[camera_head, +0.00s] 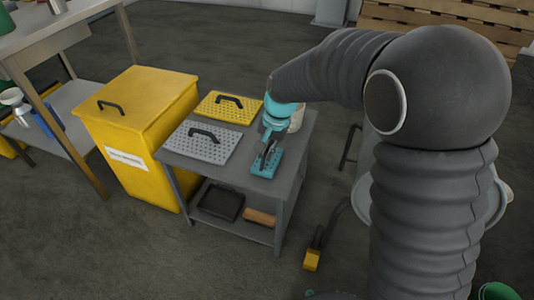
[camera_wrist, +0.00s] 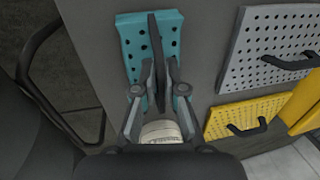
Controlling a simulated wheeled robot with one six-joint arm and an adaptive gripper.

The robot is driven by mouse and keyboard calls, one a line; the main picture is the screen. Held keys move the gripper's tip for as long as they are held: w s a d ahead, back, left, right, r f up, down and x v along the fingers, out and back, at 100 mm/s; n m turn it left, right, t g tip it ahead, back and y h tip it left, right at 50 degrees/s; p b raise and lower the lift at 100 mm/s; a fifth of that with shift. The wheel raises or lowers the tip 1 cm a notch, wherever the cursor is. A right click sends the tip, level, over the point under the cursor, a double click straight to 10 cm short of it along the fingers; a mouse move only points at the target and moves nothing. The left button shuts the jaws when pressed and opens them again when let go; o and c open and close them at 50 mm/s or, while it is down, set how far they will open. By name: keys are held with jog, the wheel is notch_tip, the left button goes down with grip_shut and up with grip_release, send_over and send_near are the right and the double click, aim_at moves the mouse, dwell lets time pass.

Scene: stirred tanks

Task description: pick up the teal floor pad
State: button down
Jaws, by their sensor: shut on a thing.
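The teal floor pad (camera_head: 272,168) is a perforated plate with a dark upright handle. It is at the right part of the grey table (camera_head: 246,171) and looks to be resting on the tabletop. My gripper (camera_head: 267,149) comes down on it from above and is shut on its handle. In the wrist view the pad (camera_wrist: 129,44) lies beyond the fingers, and my gripper (camera_wrist: 159,66) has one finger on each side of the handle. The fingers hide part of the pad and handle.
A grey pad (camera_head: 202,143) and a yellow pad (camera_head: 228,108) lie left of the teal one. A pale round item (camera_wrist: 160,131) stands close by my gripper. A yellow bin (camera_head: 140,120) adjoins the table. A black tray (camera_head: 221,201) sits on the lower shelf.

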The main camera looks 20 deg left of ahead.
aim_at(270, 142)
jog(key=r, duration=0.2)
jog(key=d+r, duration=0.1)
jog(key=shift+s+r, duration=0.1)
jog(key=shift+r, duration=0.3)
jog(key=s+d+r, duration=0.3)
jog(key=d+r, duration=0.3)
jog(key=d, duration=0.4)
jog(key=shift+s+r, duration=0.15)
jog(key=shift+d, duration=0.1)
